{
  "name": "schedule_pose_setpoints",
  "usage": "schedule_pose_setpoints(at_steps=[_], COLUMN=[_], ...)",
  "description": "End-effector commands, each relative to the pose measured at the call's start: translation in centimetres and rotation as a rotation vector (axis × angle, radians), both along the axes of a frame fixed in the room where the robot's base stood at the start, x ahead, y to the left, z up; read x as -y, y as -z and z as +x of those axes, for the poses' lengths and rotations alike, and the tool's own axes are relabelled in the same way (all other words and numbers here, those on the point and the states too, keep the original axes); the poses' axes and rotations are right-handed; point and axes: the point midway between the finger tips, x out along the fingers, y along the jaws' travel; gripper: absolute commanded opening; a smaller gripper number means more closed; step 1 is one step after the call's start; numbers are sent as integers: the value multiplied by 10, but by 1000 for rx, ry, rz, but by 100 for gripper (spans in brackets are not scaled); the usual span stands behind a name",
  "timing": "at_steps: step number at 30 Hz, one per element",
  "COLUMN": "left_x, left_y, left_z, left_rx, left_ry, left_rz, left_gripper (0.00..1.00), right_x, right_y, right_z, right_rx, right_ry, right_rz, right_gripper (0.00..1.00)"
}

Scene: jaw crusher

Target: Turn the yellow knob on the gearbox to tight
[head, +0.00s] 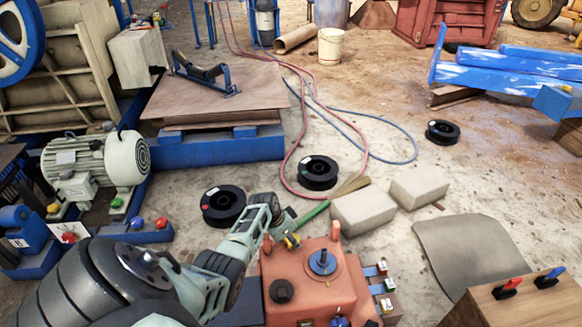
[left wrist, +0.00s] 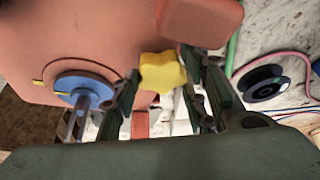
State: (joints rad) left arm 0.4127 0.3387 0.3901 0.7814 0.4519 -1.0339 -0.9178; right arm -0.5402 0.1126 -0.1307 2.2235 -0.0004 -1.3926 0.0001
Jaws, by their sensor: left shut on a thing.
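The orange-red gearbox (head: 345,285) stands at the bottom centre of the head view and fills the upper left of the left wrist view (left wrist: 60,30). Its yellow knob (head: 290,243) is at the back left of its top, partly covered by my left gripper (head: 283,235). In the left wrist view the yellow knob (left wrist: 161,72) lies between the two dark fingers of my left gripper (left wrist: 160,78), which are shut on it. I cannot read any tight mark. My right gripper is in neither view.
A blue disc with a shaft (head: 322,262) and a dark round cap (head: 281,291) sit on the gearbox near the knob. Pale blocks (head: 362,210), a green-handled brush (head: 314,213) and black spools (head: 318,172) lie behind. A wooden box with levers (head: 530,300) stands right.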

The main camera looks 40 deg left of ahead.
Motion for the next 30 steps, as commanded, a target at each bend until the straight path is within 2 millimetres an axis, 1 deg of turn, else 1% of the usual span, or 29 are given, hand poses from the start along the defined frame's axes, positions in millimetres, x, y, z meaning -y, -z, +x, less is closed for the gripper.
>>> schedule_pose_setpoints(at_steps=[1, 8, 9, 13, 14, 25, 30], left_x=[6, 7, 7, 6, 6, 2, -1], left_y=[0, 0, 0, 0, 0, -2, -12], left_z=[3, 2, 2, 2, 2, 0, -4], left_rx=[4, 4, 3, 4, 3, 1, 2], left_ry=[2, 1, 0, 1, 0, -2, -2], left_rz=[-12, -14, -15, -13, -12, -6, -4], left_gripper=[14, 14, 44, 55, 57, 57, 57], right_x=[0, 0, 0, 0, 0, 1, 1], right_y=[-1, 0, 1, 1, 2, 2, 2], right_z=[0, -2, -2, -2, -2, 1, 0], right_rx=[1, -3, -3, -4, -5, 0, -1], right_ry=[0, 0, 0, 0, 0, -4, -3], right_rz=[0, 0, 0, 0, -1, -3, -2], right_gripper=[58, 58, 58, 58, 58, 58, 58])
